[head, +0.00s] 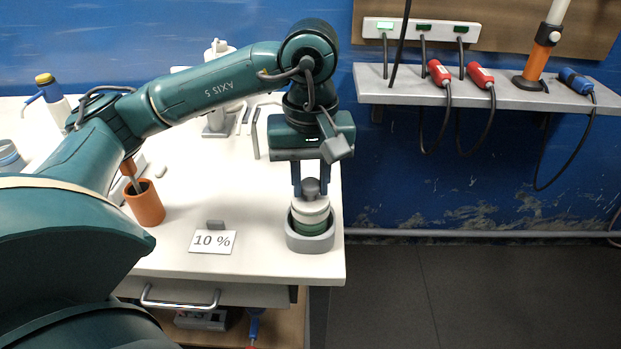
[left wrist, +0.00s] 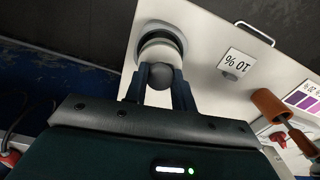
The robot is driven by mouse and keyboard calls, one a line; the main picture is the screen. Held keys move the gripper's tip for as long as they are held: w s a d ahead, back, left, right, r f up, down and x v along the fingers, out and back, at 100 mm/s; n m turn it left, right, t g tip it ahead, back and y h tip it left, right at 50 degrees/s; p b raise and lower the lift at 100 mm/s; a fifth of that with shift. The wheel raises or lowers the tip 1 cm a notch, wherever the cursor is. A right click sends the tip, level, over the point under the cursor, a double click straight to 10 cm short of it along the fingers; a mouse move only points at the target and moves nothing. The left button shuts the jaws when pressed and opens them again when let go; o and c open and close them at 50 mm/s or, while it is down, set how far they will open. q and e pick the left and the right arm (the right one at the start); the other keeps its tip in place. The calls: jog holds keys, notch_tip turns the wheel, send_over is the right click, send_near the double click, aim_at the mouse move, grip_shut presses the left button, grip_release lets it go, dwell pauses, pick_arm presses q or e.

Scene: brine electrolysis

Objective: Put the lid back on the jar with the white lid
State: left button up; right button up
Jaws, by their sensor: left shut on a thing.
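The jar (head: 308,228) has a green body and stands upright in a grey holder (head: 310,244) near the right front corner of the white table. A white lid (head: 310,205) with a dark grey round knob (head: 311,187) is at the top of the jar, in line with it. I cannot tell whether the lid rests on the rim or is just above it. My left gripper (head: 310,190) points down and is shut on the lid's knob. In the left wrist view the knob (left wrist: 160,76) is between the fingers, with the white lid (left wrist: 157,50) beyond. My right gripper is not in view.
A "10 %" sign (head: 213,241) stands left of the holder. An orange cup (head: 145,203) with a tool is farther left. A grey wall shelf (head: 510,94) with cables is at the right. The table's right edge is close to the holder.

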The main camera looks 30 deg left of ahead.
pick_arm(q)
jog(key=o, duration=1.5)
jog(key=shift+r, duration=0.15)
jog(key=shift+r+p, duration=2)
jog(key=shift+r, duration=1.4)
grip_shut()
